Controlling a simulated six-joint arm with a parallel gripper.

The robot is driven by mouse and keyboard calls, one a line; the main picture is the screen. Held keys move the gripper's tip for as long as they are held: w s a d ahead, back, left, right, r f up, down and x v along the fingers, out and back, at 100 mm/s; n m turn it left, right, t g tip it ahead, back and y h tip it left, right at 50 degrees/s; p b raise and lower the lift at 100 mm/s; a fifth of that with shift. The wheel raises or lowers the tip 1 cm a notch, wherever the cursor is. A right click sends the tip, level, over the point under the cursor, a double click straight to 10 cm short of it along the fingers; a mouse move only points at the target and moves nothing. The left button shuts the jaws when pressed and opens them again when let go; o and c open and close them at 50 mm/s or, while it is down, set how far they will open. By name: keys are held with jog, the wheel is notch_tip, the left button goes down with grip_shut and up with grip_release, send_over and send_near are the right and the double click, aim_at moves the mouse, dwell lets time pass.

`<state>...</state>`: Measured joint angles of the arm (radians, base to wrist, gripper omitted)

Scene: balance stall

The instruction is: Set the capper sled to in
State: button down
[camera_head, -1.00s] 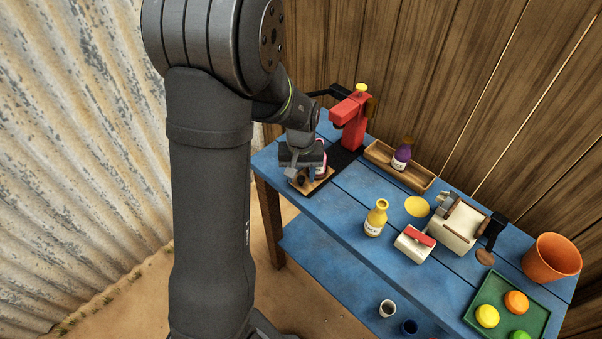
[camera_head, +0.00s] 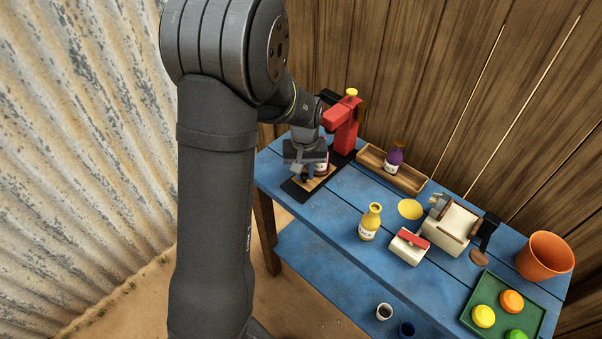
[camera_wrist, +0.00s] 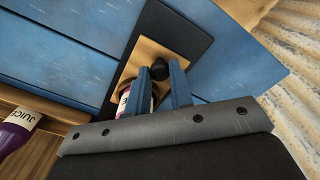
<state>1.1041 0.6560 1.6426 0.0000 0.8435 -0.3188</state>
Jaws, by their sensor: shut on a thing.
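The capper is a red stand (camera_head: 346,132) at the back left of the blue table. Its black base plate (camera_head: 293,188) runs forward from it. The wooden sled (camera_head: 326,180) lies on this base, with bare black plate showing in front of it. The sled also shows in the wrist view (camera_wrist: 150,48). A labelled bottle (camera_head: 322,163) stands on the sled, partly hidden by my gripper. My gripper (camera_wrist: 160,76) is shut on the sled's black knob (camera_wrist: 159,69). In the head view my gripper (camera_head: 307,174) partly hides the sled.
A wooden tray (camera_head: 408,178) with a purple bottle (camera_head: 394,161) lies right of the capper. A yellow bottle (camera_head: 369,226), a cream box with red top (camera_head: 409,246), a cream machine (camera_head: 449,234), an orange pot (camera_head: 545,257) and a green tray (camera_head: 483,325) stand further right.

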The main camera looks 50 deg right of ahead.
jog(key=c, duration=1.3)
grip_release()
notch_tip(320, 180, up, 18)
jog(key=shift+f, duration=0.25)
